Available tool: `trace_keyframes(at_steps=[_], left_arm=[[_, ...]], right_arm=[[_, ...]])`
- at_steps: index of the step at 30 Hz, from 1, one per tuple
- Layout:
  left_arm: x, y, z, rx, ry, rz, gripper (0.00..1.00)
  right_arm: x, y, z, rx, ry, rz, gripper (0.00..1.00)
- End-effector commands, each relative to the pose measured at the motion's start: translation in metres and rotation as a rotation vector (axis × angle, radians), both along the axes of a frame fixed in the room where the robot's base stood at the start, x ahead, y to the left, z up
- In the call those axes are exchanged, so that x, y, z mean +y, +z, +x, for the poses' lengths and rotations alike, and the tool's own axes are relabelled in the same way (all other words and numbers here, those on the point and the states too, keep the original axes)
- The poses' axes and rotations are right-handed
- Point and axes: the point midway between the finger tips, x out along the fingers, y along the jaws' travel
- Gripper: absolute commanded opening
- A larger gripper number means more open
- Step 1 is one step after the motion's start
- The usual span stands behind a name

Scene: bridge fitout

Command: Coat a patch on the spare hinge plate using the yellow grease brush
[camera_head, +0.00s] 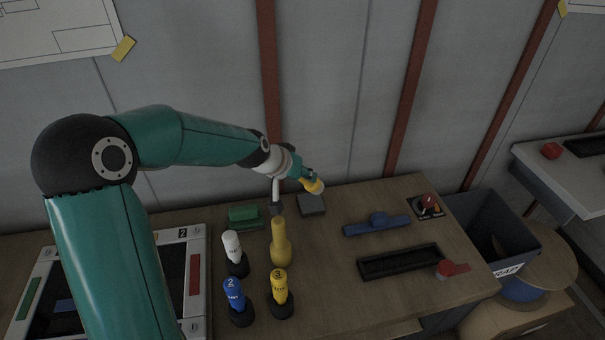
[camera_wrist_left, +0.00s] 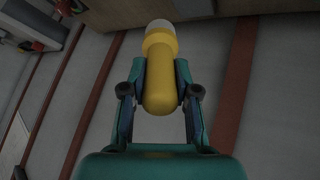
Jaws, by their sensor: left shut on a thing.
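My left gripper (camera_head: 308,178) is at the back of the wooden bench and shut on the yellow grease brush (camera_head: 315,187). In the left wrist view the gripper (camera_wrist_left: 160,70) grips the brush by its yellow handle (camera_wrist_left: 160,88), with the pale tip (camera_wrist_left: 160,38) pointing away from the palm. A flat grey block (camera_head: 311,205), which looks like the spare hinge plate, lies just below the brush in the head view. The brush appears apart from it, but the exact gap is hard to judge. My right gripper is not in view.
A yellow bottle-shaped thing (camera_head: 280,244), a green block (camera_head: 244,216) and white, blue and yellow numbered pieces stand left of centre. A dark bin (camera_head: 490,228) stands beyond the bench edge.

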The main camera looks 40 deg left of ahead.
Motion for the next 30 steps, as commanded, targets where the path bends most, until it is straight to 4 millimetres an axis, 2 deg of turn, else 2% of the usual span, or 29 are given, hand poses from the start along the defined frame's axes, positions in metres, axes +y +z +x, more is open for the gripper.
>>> trace_keyframes(at_steps=[3, 21, 26, 30], left_arm=[[0.000, -0.008, 0.000, -0.001, 0.000, 0.000, 0.00], [-0.001, -0.010, -0.002, 0.000, -0.038, -0.001, 0.00], [-0.009, -0.014, -0.010, 0.001, -0.124, -0.004, 0.00], [-0.021, -0.004, -0.016, -0.005, -0.347, -0.002, 0.00]], right_arm=[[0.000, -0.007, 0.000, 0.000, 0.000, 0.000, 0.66], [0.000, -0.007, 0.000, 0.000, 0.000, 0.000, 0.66], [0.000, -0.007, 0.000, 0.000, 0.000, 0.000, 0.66], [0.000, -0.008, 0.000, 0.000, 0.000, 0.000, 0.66]])
